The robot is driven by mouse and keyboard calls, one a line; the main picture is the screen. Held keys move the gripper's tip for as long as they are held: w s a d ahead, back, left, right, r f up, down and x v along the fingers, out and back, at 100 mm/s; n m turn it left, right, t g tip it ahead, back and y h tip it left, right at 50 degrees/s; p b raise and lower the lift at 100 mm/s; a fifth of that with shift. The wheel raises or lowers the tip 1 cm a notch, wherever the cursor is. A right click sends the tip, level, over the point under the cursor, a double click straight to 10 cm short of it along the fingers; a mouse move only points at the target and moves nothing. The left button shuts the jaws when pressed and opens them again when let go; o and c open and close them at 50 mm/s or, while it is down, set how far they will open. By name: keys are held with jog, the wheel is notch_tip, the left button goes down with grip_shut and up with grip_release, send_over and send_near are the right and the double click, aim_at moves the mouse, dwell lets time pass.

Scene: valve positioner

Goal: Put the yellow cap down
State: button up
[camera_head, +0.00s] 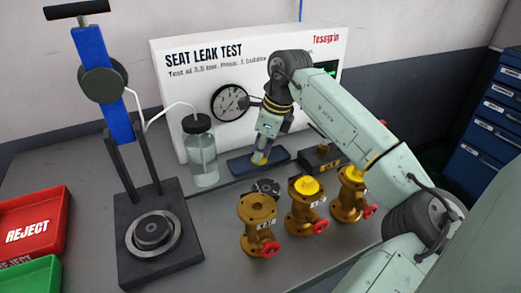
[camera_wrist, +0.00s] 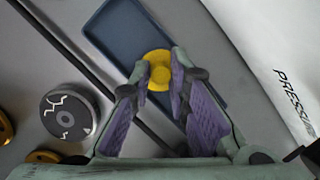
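My gripper (camera_head: 262,152) points down over the blue tray (camera_head: 240,166) in front of the white test panel. It is shut on a yellow cap (camera_head: 260,160), which shows between the fingertips in the wrist view (camera_wrist: 158,83). The cap is over the tray (camera_wrist: 110,30); I cannot tell whether it touches it. A brass valve (camera_head: 258,225) at the left has an open, bare top flange. Two more brass valves, the middle one (camera_head: 302,214) and the right one (camera_head: 347,206), carry yellow caps on top.
A glass bottle (camera_head: 202,160) stands left of the tray. A dark block with a yellow label (camera_head: 322,160) stands right of it. A grey round part (camera_head: 265,187) sits behind the left valve. A press (camera_head: 155,235) and red reject bin (camera_head: 30,222) are further left.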

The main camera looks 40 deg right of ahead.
jog(key=shift+o, duration=1.3)
jog(key=shift+r, duration=0.15)
jog(key=v, duration=1.2)
jog(key=shift+b, duration=0.4)
jog(key=shift+d, duration=0.1)
